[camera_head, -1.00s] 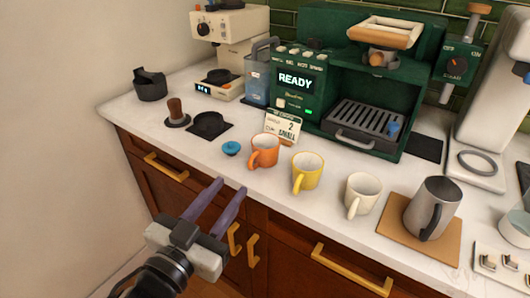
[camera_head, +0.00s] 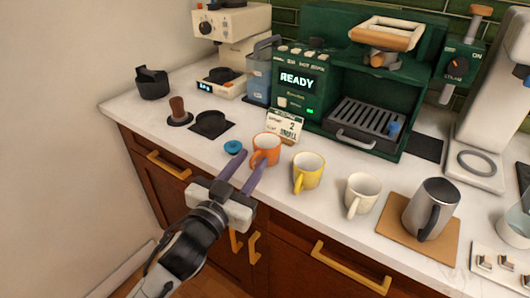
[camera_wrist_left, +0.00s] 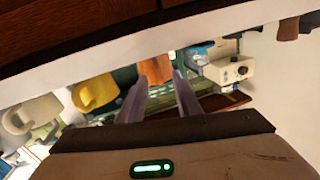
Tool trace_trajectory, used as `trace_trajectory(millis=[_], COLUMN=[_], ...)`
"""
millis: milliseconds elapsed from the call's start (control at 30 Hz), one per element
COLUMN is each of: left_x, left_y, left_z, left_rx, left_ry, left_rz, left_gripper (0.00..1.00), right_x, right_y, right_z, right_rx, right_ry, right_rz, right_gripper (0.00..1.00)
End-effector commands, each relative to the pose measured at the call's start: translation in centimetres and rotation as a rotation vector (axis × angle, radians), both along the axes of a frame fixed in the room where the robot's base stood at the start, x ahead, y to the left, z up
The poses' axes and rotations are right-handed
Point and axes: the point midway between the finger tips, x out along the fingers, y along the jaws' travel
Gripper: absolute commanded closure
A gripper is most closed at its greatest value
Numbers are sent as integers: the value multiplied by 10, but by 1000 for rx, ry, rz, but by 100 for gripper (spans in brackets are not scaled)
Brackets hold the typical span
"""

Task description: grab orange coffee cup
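The orange coffee cup (camera_head: 267,147) stands upright on the white counter, with its handle toward the front left. My left gripper (camera_head: 252,161) is at the front edge of the counter, close to the handle side of the cup. Its two purple fingers are apart. I cannot tell whether they touch the cup or straddle the handle. In the left wrist view, orange of the cup (camera_wrist_left: 157,68) shows near the tips of the open fingers. My right gripper is not in view.
A yellow cup (camera_head: 309,170) stands just right of the orange one, then a cream cup (camera_head: 363,192) and a steel pitcher (camera_head: 436,205). A small blue object (camera_head: 233,147) lies left. A price-style card (camera_head: 284,126) and the green coffee machine (camera_head: 340,88) stand behind.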

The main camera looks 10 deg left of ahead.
Motion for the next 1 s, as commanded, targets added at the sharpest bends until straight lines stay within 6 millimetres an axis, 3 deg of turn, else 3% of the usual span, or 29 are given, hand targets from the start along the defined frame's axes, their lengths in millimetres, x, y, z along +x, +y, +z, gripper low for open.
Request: trace_trajectory(millis=[67, 233, 667, 1000], left_x=[0, 0, 0, 0], left_y=[0, 0, 0, 0], left_z=[0, 0, 8, 74], left_rx=[0, 0, -1, 0], left_ry=[0, 0, -4, -8], left_rz=[0, 0, 0, -1], left_gripper=[71, 99, 100, 100], right_x=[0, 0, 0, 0], right_y=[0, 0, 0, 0], right_z=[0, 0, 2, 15], right_rx=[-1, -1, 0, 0], right_ry=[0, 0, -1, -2], right_rz=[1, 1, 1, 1], right_gripper=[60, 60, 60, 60])
